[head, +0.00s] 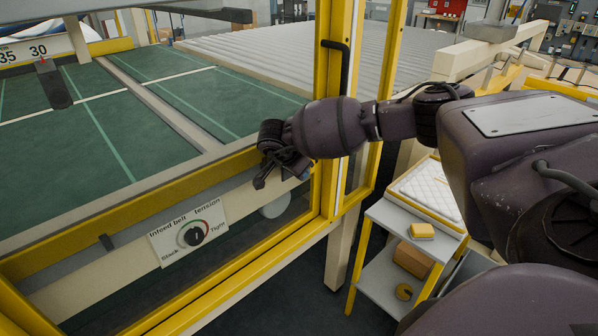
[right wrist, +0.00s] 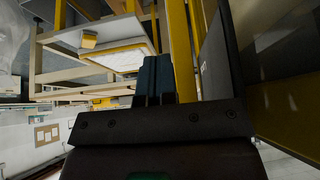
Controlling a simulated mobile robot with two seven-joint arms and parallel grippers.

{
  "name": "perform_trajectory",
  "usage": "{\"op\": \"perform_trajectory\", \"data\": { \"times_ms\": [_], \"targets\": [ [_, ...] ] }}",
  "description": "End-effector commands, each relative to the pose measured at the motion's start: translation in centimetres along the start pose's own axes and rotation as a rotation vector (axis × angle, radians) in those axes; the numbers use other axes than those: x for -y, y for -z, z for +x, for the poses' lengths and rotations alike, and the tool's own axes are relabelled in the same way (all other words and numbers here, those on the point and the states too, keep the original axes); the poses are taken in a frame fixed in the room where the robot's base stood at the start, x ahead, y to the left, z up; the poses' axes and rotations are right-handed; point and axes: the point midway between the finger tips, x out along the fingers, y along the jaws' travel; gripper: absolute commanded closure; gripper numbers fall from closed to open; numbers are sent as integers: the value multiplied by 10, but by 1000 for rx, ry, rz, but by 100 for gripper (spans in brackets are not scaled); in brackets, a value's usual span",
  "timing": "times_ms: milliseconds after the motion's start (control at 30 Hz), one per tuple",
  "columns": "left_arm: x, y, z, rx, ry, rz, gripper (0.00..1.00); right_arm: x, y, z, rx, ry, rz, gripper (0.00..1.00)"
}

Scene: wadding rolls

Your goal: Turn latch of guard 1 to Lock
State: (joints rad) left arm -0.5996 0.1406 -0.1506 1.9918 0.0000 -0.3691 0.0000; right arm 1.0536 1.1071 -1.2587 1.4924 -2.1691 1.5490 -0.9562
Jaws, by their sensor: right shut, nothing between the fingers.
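The yellow guard frame (head: 330,190) stands at the middle of the head view, with a black bar handle (head: 346,62) on its upright. I cannot make out a latch or a Lock mark; my right gripper and wrist cover part of the frame's lower corner. My right gripper (head: 300,170) is just left of the yellow upright, its bluish fingertips pointing toward it. In the right wrist view its teal fingers (right wrist: 153,78) are together and empty, with a yellow post (right wrist: 181,50) close beside them. Whether they touch the frame I cannot tell. My left gripper is not in view.
An infeed belt tension dial (head: 195,236) is on the beam at lower left. The green belt (head: 120,130) lies behind the frame. A grey shelf cart (head: 385,270) with a white quilted pad (head: 430,188) and a yellow block (head: 421,231) stands at right.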

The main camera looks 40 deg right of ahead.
Motion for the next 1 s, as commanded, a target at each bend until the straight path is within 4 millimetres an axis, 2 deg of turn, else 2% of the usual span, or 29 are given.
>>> {"op": "perform_trajectory", "data": {
  "times_ms": [400,1000],
  "targets": [
    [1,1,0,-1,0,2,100,-1,4,8,-4,-3,3,100],
    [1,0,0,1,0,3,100,-2,4,9,-8,-8,5,100]
  ]
}}
